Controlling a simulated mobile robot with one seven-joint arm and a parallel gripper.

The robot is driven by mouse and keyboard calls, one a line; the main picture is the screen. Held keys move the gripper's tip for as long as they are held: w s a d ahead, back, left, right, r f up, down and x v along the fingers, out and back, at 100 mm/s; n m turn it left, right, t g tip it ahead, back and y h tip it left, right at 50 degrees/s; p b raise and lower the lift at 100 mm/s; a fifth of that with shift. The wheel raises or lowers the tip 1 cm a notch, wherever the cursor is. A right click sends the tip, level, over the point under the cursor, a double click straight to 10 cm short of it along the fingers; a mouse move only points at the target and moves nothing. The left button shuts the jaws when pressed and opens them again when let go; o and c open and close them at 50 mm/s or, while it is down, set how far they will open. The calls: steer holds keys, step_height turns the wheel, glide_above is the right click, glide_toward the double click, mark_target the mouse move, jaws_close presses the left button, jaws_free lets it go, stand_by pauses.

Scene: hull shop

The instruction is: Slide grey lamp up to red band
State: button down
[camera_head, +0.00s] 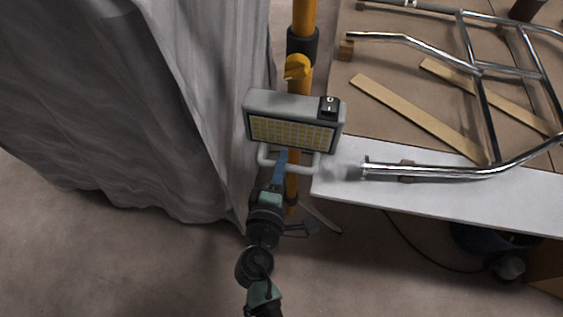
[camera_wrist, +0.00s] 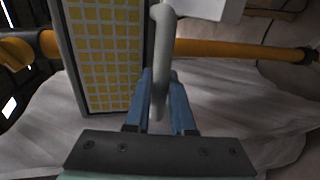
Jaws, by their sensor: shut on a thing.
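The grey lamp (camera_head: 296,104), with its yellow LED grid facing me, sits on an upright yellow pole (camera_head: 305,17). In the wrist view the lamp face (camera_wrist: 105,50) fills the upper left. The lamp's pale tubular handle (camera_head: 302,171) hangs below its housing. My gripper (camera_head: 282,157) has its blue fingers shut on this handle. In the wrist view the handle (camera_wrist: 160,60) passes between the fingertips of my gripper (camera_wrist: 160,100). A yellow knob (camera_head: 297,67) is on the pole just above the lamp, below a black collar (camera_head: 303,44). I see no red band in either view.
A grey draped sheet (camera_head: 190,90) hangs close on the left. On the right a white-edged bench (camera_head: 430,199) carries a bent chrome tube frame (camera_head: 430,172) and wooden strips (camera_head: 415,115). A dark cable lies on the floor below the bench.

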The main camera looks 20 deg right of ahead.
step_height(320, 180, up, 20)
steer(key=p, duration=1.6)
steer(key=shift+r+p, duration=0.15)
steer(key=shift+p, duration=0.2)
steer(key=c, duration=0.8)
jaws_free()
steer(key=b+v, duration=0.3)
steer(key=v, duration=1)
